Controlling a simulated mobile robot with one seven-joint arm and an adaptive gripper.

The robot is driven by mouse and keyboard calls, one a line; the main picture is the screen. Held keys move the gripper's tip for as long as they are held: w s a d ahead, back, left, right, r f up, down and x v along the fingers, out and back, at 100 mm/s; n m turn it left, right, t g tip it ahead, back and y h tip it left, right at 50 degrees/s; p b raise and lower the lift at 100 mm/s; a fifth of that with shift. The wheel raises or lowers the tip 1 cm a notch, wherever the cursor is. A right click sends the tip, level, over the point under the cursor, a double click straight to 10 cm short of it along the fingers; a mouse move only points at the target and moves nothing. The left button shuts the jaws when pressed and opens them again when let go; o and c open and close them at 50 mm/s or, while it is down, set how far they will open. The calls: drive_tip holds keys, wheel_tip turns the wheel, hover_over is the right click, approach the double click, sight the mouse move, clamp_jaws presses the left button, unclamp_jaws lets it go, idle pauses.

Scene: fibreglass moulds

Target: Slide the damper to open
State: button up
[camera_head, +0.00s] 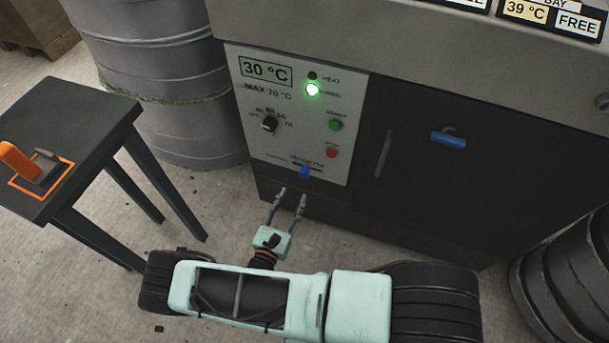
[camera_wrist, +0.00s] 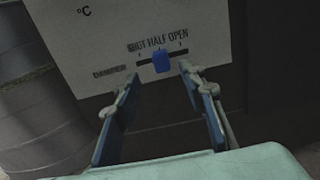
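The damper slider is a blue knob (camera_wrist: 161,61) in a dark horizontal slot, under the labels SHUT, HALF and OPEN. The knob sits near the middle of the slot, about at HALF. It also shows low on the white control panel in the head view (camera_head: 304,171). My gripper (camera_head: 292,195) is open and empty, just in front of and below the knob. In the wrist view the blue-padded fingers (camera_wrist: 159,76) stand apart, one to each side of the knob; they appear short of it and not touching.
The control panel (camera_head: 290,120) shows 30 °C, a lit green lamp, a dial and green and red buttons. Right of it is a dark door (camera_head: 420,180) with a blue handle (camera_head: 448,139). A dark table (camera_head: 70,130) with an orange-handled tool stands at left. Grey drums stand behind.

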sight(303, 175)
drive_tip(key=x, duration=0.9)
drive_tip(key=shift+w+b, duration=0.1)
drive_tip(key=shift+b, duration=0.25)
drive_tip(key=shift+c, duration=0.4)
clamp_jaws()
